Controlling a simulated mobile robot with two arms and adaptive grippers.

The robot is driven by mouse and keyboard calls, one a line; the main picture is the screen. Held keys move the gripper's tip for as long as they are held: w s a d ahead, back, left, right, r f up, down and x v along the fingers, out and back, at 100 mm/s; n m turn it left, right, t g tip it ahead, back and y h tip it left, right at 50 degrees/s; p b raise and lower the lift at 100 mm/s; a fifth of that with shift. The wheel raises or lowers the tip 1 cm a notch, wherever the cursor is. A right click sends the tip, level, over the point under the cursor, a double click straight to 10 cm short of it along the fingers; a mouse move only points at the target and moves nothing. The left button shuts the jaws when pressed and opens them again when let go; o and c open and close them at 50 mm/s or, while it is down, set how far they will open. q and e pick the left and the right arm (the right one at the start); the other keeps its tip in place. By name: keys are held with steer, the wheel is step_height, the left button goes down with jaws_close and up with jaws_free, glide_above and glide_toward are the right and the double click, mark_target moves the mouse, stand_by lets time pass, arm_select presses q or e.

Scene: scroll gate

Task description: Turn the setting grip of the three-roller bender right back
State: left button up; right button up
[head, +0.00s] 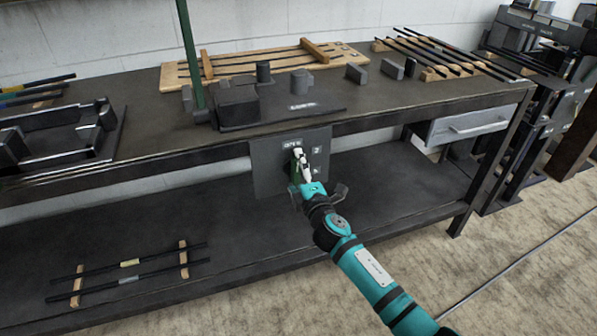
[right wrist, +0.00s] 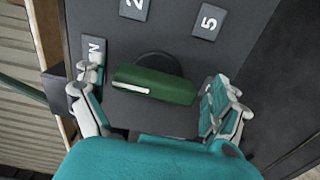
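The three-roller bender (head: 238,101) stands on the bench, with a dark front plate (head: 268,176) below the bench edge. In the right wrist view its setting grip is a green bar (right wrist: 160,86) on a dark round base, with a white mark near its left end. Labels "2" (right wrist: 135,8), "5" (right wrist: 208,20) and one ending in "N" (right wrist: 93,48) surround it. My right gripper (head: 303,167) is at the plate; its fingers (right wrist: 158,108) stand apart, one beyond each end of the bar, with no clear contact. In the head view it hides most of the grip. My left gripper is out of view.
A green upright lever (head: 189,50) rises at the bender's left. Rods lie on a wooden rack (head: 455,60) at the back right and on the lower shelf (head: 130,268). A drawer (head: 468,126) hangs under the bench at right. Floor in front is clear.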

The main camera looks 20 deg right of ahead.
steer(key=shift+r, duration=0.1)
steer(key=s, duration=1.2)
steer(key=shift+d, duration=0.25)
